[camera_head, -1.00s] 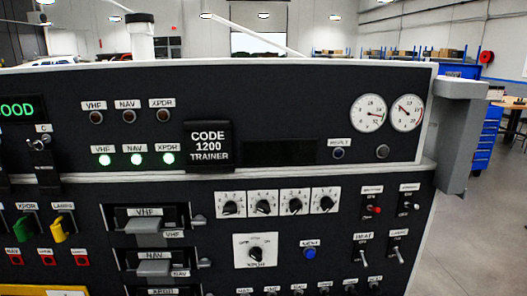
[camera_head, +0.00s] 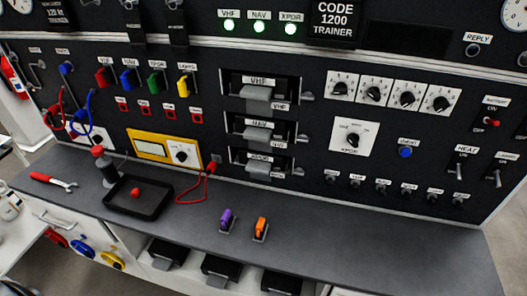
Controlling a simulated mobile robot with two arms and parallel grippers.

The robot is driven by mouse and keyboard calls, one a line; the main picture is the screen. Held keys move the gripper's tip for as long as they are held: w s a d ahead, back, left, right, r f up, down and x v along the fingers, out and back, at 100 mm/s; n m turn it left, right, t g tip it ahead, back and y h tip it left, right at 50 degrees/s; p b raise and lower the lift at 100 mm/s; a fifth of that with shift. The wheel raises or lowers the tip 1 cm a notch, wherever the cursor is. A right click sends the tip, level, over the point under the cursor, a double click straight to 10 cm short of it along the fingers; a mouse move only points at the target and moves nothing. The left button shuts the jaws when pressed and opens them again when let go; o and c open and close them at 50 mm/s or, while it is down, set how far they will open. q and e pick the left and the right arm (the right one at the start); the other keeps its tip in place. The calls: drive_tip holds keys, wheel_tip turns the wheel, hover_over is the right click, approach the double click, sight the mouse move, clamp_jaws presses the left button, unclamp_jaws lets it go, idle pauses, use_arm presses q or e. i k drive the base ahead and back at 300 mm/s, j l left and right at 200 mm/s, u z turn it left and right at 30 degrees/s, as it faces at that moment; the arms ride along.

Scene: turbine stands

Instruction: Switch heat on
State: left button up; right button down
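The heat switch (camera_head: 457,172) is a small metal toggle under a white HEAT label (camera_head: 467,149), on the right side of the black panel (camera_head: 300,150). I cannot tell for sure from its small lever whether it is up or down. Neither of my grippers is in view. Nothing covers the switch.
A red-tipped battery switch (camera_head: 491,122) sits above and right of the heat switch, with another toggle (camera_head: 496,178) to its right. Several small knobs line the panel's lower edge. The grey shelf (camera_head: 370,250) below holds a purple (camera_head: 226,220) and an orange piece (camera_head: 260,228).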

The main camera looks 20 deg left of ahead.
sight(459, 177)
drive_tip(key=k+j+u, duration=0.15)
drive_tip(key=k+j, duration=1)
drive_tip(key=j, duration=0.15)
drive_tip(key=i+l+z, duration=0.25)
drive_tip(key=i+l, duration=0.6)
drive_tip(key=l, duration=0.25)
drive_tip(key=i+l+z, duration=0.25)
drive_tip(key=i+l, duration=0.65)
